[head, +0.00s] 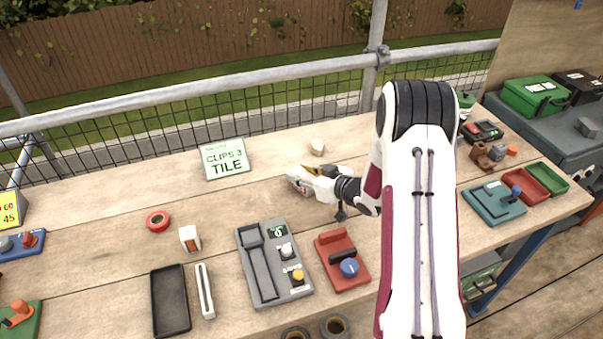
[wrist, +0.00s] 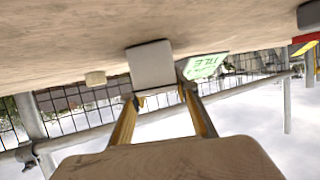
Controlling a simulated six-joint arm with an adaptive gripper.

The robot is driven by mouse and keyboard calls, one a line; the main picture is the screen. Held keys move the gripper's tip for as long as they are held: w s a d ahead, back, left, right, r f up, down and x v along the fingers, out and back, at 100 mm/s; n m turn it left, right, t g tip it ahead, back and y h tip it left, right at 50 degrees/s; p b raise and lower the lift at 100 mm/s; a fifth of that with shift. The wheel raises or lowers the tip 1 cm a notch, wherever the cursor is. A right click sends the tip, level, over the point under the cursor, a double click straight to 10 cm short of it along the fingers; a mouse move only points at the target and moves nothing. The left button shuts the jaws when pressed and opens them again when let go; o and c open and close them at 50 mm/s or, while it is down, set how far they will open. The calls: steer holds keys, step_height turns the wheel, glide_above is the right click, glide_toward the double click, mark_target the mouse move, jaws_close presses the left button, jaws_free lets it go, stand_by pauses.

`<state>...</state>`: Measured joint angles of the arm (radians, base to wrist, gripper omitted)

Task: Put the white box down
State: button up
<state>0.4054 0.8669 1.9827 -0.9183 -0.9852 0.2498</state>
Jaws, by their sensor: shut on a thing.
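The white box (wrist: 150,66) shows in the wrist view as a pale, plain block at the tips of my gripper's two yellow fingers. My gripper (wrist: 160,103) is shut on it, one finger on each side. In the head view my gripper (head: 302,174) is low over the middle of the wooden table, in front of the green-and-white sign. The box is hard to separate from the white gripper parts there. I cannot tell whether its underside touches the table.
The sign (head: 226,158) stands behind and left of my gripper. A small cream piece (head: 317,147) lies just behind it. A grey panel (head: 274,263) and a red device (head: 342,259) lie in front. A small white-and-orange box (head: 190,238) and red ring (head: 158,221) are left. Bare wood surrounds the gripper.

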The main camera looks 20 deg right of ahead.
steer(key=o, duration=1.2)
steer(key=shift+c, duration=0.2)
steer(key=shift+r, duration=0.15)
steer(key=shift+s+d, duration=0.1)
steer(key=v, duration=1.1)
steer(key=shift+s+d+r, duration=0.1)
steer(key=shift+s+r, duration=0.05)
steer(key=shift+s, duration=0.15)
steer(key=shift+r, duration=0.1)
